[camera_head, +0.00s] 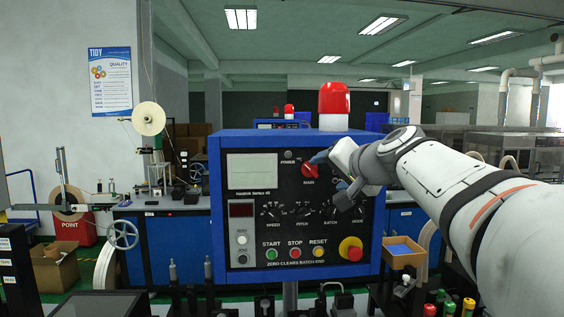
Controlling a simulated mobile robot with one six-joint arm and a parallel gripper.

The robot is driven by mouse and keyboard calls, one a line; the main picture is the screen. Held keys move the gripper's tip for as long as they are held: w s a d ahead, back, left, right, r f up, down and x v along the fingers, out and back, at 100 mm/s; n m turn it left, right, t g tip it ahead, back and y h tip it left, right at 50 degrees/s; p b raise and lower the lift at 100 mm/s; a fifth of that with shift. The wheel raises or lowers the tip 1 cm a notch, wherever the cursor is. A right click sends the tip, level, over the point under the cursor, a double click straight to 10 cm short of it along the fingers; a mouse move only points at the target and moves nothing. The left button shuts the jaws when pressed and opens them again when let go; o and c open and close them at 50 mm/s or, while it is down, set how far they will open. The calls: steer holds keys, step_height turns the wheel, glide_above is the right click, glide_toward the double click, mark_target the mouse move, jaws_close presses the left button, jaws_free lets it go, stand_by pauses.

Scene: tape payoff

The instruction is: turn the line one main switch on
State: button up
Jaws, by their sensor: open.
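The main switch (308,170) is a red rotary knob on the dark face of the blue control box (215,200), above the label MAIN. Its exact turn angle is too small to tell. My gripper (331,172) comes in from the right and is open, with its fingertips just right of the red knob. I cannot tell whether a finger touches the knob. The gripper hides part of the panel to the right of the switch. The POWER lamp (288,155) at upper left of the knob looks dark.
Below the switch are a row of small dials, green START (271,254), red STOP (295,253) and yellow RESET (317,252) buttons, and a red emergency stop (350,249). A red beacon (334,100) stands on the box. Reels (148,118) stand at left.

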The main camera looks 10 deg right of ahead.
mark_target(312, 171)
steer(key=x, duration=0.2)
steer(key=r+p+x, duration=0.1)
steer(key=x, duration=0.2)
steer(key=p+x, duration=0.1)
steer(key=x, duration=0.1)
steer(key=shift+w+r, duration=0.15)
steer(key=shift+w, duration=0.5)
steer(key=shift+c, duration=0.5)
steer(key=c, duration=0.9)
